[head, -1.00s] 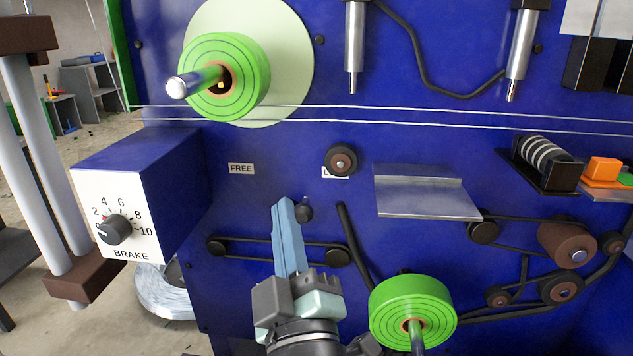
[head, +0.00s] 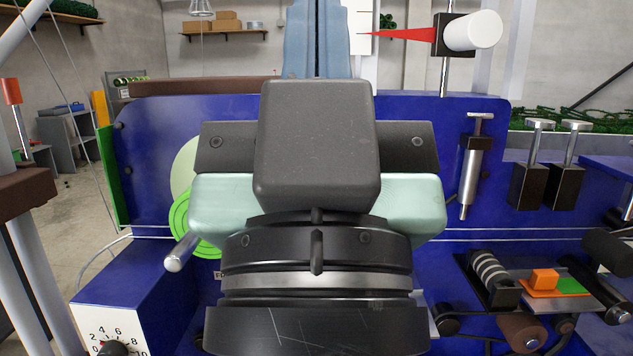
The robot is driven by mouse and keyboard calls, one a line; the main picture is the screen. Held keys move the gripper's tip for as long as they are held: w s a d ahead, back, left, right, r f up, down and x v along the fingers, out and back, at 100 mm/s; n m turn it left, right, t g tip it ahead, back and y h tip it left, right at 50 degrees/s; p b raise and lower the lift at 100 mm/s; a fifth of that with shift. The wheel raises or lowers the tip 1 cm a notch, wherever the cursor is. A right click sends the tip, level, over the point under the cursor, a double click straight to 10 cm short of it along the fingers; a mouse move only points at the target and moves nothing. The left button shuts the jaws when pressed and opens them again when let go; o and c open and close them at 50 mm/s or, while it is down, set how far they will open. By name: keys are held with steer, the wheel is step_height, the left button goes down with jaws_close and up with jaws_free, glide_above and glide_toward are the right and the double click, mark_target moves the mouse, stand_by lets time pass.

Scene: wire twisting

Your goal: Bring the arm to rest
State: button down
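My gripper (head: 318,12) is large in the middle of the head view, raised in front of the blue machine (head: 455,130). Its two light blue fingers point up, lie side by side with only a thin line between them, and hold nothing visible. Their tips reach the top edge of the picture. The gripper body and wrist hide the middle of the machine's panel, including most of the green spool (head: 183,215). The gripper appears clear of the machine.
The brake box (head: 140,275) with its dial stands at lower left. A red pointer (head: 405,34) is at upper right. Rollers, a striped cylinder (head: 490,270) and an orange block (head: 543,278) sit at lower right. Thin white wires cross the panel.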

step_height(320, 180, up, 21)
steer(key=p, duration=1.8)
steer(key=shift+f, duration=0.1)
